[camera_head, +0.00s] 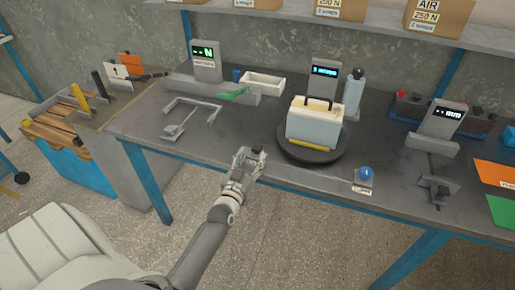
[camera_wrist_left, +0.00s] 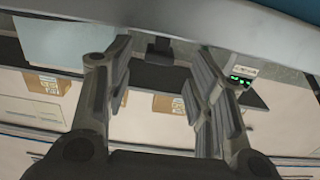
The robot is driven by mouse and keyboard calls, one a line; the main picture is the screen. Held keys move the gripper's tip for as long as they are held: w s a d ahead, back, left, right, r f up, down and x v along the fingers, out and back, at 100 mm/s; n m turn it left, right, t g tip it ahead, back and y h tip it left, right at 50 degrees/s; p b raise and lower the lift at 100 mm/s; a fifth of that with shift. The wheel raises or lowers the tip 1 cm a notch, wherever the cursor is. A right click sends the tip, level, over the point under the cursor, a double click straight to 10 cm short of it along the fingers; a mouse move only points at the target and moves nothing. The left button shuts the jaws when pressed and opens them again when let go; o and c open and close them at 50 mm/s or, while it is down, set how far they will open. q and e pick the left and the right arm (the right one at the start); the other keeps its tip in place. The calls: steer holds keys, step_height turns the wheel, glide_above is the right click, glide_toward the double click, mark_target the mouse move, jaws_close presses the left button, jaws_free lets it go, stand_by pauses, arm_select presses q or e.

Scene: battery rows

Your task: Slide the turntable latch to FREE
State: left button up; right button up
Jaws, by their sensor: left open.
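A blue latch knob (camera_head: 366,173) sits on a small grey base near the bench's front edge, with a white label (camera_head: 362,190) below it. I cannot read which position it marks. The dark round turntable (camera_head: 337,158) is behind and left of the knob. It carries a cream battery case (camera_head: 315,128) with a dark handle and a yellow strip at its foot. My left gripper (camera_head: 248,158) is at the front edge, left of the turntable and well apart from the knob. In the left wrist view its fingers (camera_wrist_left: 160,75) are spread with nothing held. My right gripper is not in view.
Left on the bench are a grey bracket (camera_head: 193,107), a green tool (camera_head: 233,93) and a white tray (camera_head: 264,83). A pale bottle (camera_head: 353,95) stands behind the turntable. A display stand (camera_head: 445,122) is at the right. The front strip between gripper and knob looks mostly clear.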

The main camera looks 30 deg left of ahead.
mark_target(255, 151)
arm_select(q)
steer(key=x, duration=0.5)
steer(key=shift+w, duration=0.4)
steer(key=shift+a, duration=0.1)
jaws_close()
